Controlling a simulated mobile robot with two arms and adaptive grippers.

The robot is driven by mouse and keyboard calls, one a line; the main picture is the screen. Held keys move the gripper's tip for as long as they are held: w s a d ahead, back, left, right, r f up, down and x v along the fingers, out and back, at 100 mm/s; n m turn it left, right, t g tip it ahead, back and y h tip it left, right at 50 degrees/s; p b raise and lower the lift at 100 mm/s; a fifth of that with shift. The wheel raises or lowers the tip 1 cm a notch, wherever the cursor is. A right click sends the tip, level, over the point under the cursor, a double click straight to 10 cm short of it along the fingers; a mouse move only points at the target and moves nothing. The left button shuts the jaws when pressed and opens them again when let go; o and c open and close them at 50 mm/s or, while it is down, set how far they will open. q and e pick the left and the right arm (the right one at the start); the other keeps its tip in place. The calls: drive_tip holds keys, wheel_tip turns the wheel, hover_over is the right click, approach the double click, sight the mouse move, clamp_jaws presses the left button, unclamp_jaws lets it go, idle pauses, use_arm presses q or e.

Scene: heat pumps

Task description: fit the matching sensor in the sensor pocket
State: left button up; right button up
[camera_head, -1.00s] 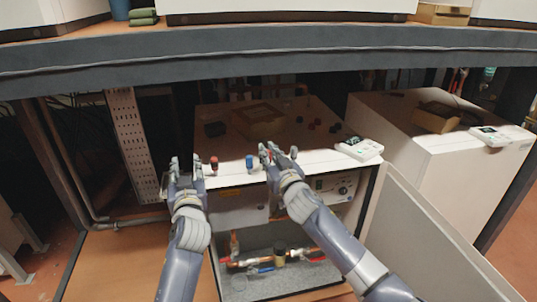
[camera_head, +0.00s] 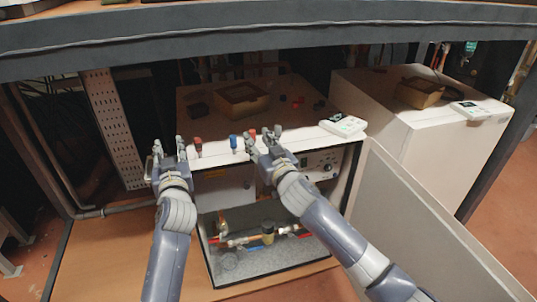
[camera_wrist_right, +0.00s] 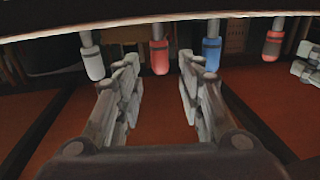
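A red sensor with a dark band (camera_head: 197,147) and a blue sensor (camera_head: 233,143) stand along the front edge of the white cabinet top. A second red sensor (camera_head: 252,133) shows partly behind my right gripper (camera_head: 261,140). In the right wrist view, a whitish sensor (camera_wrist_right: 93,62), that red one (camera_wrist_right: 159,56), the blue one (camera_wrist_right: 211,54) and the dark-banded red one (camera_wrist_right: 272,45) form a row. My right gripper (camera_wrist_right: 160,85) is open and empty, facing the row. My left gripper (camera_head: 169,152) is open and empty, left of the dark-banded sensor. I cannot pick out the sensor pocket.
The cabinet's open lower bay holds copper pipes and valves (camera_head: 250,240). Its door (camera_head: 420,215) stands open at right. A cardboard tray (camera_head: 243,98) and a white handheld device (camera_head: 342,125) lie on top. A grey beam (camera_head: 270,35) crosses above; another white cabinet (camera_head: 405,135) stands right.

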drive_tip(key=v, duration=0.7)
drive_tip(key=s+d+f+m+g+h, duration=0.15)
drive_tip(key=s+d+f, duration=0.25)
drive_tip(key=f, duration=0.7)
drive_tip(key=s+d+f+g+h, duration=0.2)
drive_tip(key=s+d+f+g, duration=0.15)
drive_tip(key=f, duration=0.65)
drive_tip(key=s+d+f+m+g+h, duration=0.1)
drive_tip(key=s+d+f+h, duration=0.2)
drive_tip(key=f, duration=0.8)
drive_tip(key=s+d+f+g, duration=0.2)
drive_tip(key=s+f, duration=0.5)
drive_tip(key=s, duration=0.4)
drive_tip(key=s+d+f+g, duration=0.3)
drive_tip(key=s+f, duration=0.4)
drive_tip(key=s, duration=0.4)
drive_tip(key=s+d+f+g, duration=0.3)
drive_tip(key=s+f, duration=0.5)
drive_tip(key=s, duration=0.3)
drive_tip(key=shift+s, duration=0.15)
use_arm(q)
drive_tip(key=shift+c, duration=0.6)
